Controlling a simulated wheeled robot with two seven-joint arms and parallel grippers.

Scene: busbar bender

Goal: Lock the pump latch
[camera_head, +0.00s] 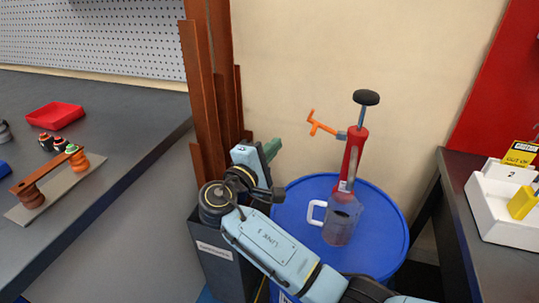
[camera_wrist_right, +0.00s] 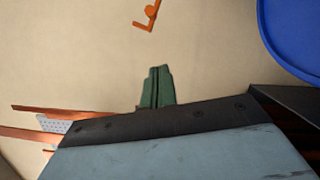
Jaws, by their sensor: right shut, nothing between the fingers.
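The red pump (camera_head: 353,155), with a black knob on top, stands upright on the blue drum (camera_head: 388,245). An orange latch-like piece (camera_head: 318,125) sticks out to the left of the pump's upper part. It also shows at the top of the right wrist view (camera_wrist_right: 149,16). My right gripper (camera_head: 274,147) has green fingers, shut and empty, left of the pump and apart from the orange piece. Its fingers also show in the right wrist view (camera_wrist_right: 157,70). My left gripper is not in view. Whether the orange piece is locked I cannot tell.
A clear jug (camera_head: 341,222) with a white handle stands on the drum at the pump's foot. Brown copper bars (camera_head: 203,100) stand in a dark bin (camera_head: 222,262) behind my right arm. Workbenches flank the drum; the left one holds a red tray (camera_head: 55,115), the right one a white box (camera_head: 496,206).

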